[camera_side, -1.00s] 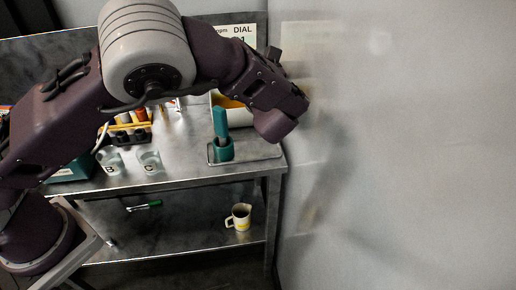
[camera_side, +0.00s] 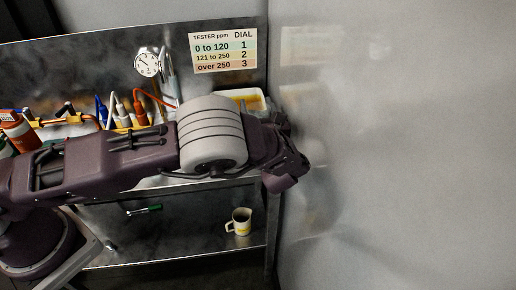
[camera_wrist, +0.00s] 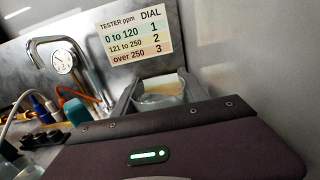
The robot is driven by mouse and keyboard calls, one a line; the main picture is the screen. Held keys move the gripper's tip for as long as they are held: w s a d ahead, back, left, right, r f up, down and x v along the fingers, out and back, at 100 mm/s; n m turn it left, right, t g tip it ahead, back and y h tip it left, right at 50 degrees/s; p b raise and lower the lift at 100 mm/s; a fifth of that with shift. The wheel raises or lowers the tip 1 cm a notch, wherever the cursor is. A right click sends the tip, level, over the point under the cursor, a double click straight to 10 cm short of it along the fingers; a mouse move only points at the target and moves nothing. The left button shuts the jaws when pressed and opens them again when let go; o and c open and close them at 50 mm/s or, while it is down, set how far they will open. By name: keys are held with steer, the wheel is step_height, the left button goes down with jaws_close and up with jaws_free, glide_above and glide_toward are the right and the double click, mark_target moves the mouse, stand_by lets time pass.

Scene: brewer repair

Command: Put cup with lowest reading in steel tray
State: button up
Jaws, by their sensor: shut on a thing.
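My gripper (camera_wrist: 157,86) is in the wrist view, its two fingers closed on either side of a clear cup (camera_wrist: 160,100). The cup's lower part is hidden behind the gripper body, and no letter or reading on it shows. In the side view my arm covers the fingers and the held cup. The steel tray is hidden in both views, as is the front of the bench where cups stood. A reading chart (camera_side: 223,50) hangs on the back panel and also shows in the wrist view (camera_wrist: 135,35).
A round dial gauge (camera_side: 147,63) is on the back panel. Coloured probes and bottles (camera_side: 125,110) stand at the back left. A white bin (camera_side: 243,98) is at the back right. The wall is close on the right.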

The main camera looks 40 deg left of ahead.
step_height(320, 180, down, 9)
steer(key=shift+r, duration=0.1)
stand_by(0.3)
steer(key=o, duration=1.4)
steer(key=shift+s+d, duration=0.1)
steer(key=shift+d, duration=0.05)
steer(key=v, duration=1.1)
steer(key=shift+s+d, duration=0.2)
steer(key=shift+s, duration=0.05)
